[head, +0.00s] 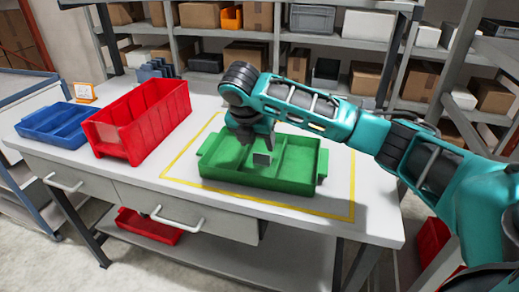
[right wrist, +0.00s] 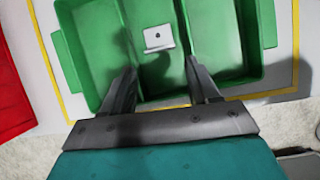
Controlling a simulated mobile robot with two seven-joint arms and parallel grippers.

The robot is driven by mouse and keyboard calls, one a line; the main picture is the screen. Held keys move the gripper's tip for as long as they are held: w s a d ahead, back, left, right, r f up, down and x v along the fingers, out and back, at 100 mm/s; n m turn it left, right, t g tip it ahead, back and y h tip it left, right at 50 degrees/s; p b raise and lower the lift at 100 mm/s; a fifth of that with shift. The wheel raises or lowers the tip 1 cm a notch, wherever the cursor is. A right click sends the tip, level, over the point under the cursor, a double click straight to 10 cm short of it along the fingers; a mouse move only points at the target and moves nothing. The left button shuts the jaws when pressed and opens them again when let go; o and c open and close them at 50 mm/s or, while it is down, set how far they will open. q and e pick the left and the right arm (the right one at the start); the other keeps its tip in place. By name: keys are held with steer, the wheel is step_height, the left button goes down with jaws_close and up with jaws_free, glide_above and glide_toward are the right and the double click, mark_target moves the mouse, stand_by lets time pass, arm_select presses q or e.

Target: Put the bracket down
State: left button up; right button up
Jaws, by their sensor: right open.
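The bracket (head: 262,159) is a small grey piece in the green tray (head: 308,181). In the right wrist view the bracket (right wrist: 159,40) shows as a pale plate with a dark hole, in the tray's middle compartment, beyond my fingertips. My right gripper (head: 257,141) points down over the tray. Its two fingers stand apart in the right wrist view (right wrist: 161,72), with a gap between them and the bracket, so it is open and empty. My left gripper is not in view.
The green tray stands inside a yellow outline (head: 345,207) on the white bench. A long red bin (head: 140,122) and a blue tray (head: 56,125) stand to the left. Blue upright plates (head: 155,70) are behind the red bin. Shelves with boxes (head: 246,53) fill the back.

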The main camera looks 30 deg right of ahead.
steer(key=v, duration=0.5)
stand_by(0.4)
steer(key=s+a+f+m+y, duration=0.5)
steer(key=s+a+f+m, duration=0.4)
steer(key=s+a+f, duration=0.5)
steer(key=s+d+f+m, duration=0.3)
steer(key=s+m, duration=0.4)
steer(key=s+d+f+m, duration=0.2)
steer(key=s+f+m, duration=0.1)
steer(key=s+m, duration=0.45)
steer(key=w+a+f+t+y, duration=0.1)
steer(key=w+a+f+t, duration=0.1)
steer(key=w+f+t, duration=0.5)
steer(key=shift+w+f+t, duration=0.3)
steer(key=shift+w+f, duration=0.2)
steer(key=shift+f, duration=0.35)
